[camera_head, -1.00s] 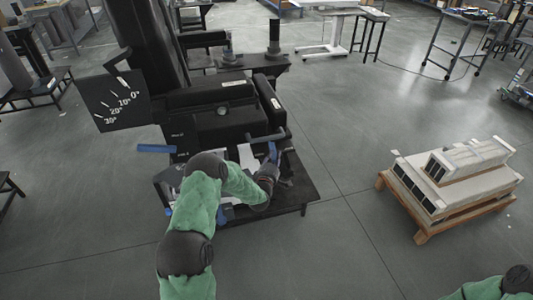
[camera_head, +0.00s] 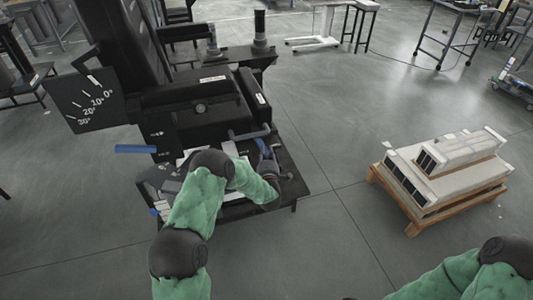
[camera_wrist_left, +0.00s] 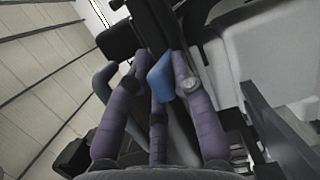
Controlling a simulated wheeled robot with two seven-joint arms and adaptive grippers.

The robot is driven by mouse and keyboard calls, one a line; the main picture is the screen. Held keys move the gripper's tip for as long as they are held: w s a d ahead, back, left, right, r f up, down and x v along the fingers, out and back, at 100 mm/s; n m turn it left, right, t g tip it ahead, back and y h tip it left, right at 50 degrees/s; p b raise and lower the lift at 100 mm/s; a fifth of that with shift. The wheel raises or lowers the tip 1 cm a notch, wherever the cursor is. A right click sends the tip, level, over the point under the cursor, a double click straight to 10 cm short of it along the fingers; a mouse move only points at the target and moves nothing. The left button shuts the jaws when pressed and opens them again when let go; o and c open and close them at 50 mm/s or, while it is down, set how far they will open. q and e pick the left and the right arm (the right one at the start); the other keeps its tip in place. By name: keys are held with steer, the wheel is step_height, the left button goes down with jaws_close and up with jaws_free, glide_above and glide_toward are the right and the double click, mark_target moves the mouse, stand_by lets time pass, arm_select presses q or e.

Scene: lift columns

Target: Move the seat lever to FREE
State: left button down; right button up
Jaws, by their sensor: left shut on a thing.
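The seat (camera_head: 190,105) is a black, bulky unit on a dark platform. A board marked 0°, 10°, 20°, 30° (camera_head: 90,100) hangs at its left. My left arm reaches across the platform, and my left gripper (camera_head: 268,158) is at the seat's right front, beside a grey-blue bar (camera_head: 250,134). In the left wrist view, the purple-grey fingers of my left gripper (camera_wrist_left: 163,72) are closed around a blue grip (camera_wrist_left: 160,77), apparently the seat lever. Its lower part is hidden between the fingers. My right arm shows at bottom right, with its gripper out of frame.
A blue bar (camera_head: 135,149) sticks out at the seat's left side. A wooden pallet with white blocks (camera_head: 440,180) stands on the floor to the right. Floor between platform and pallet is clear. Tables and carts stand farther back.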

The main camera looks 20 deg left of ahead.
arm_select(q)
steer(key=shift+f, duration=0.1)
steer(key=c, duration=1)
jaws_free()
steer(key=shift+c, duration=0.2)
steer(key=v, duration=1.2)
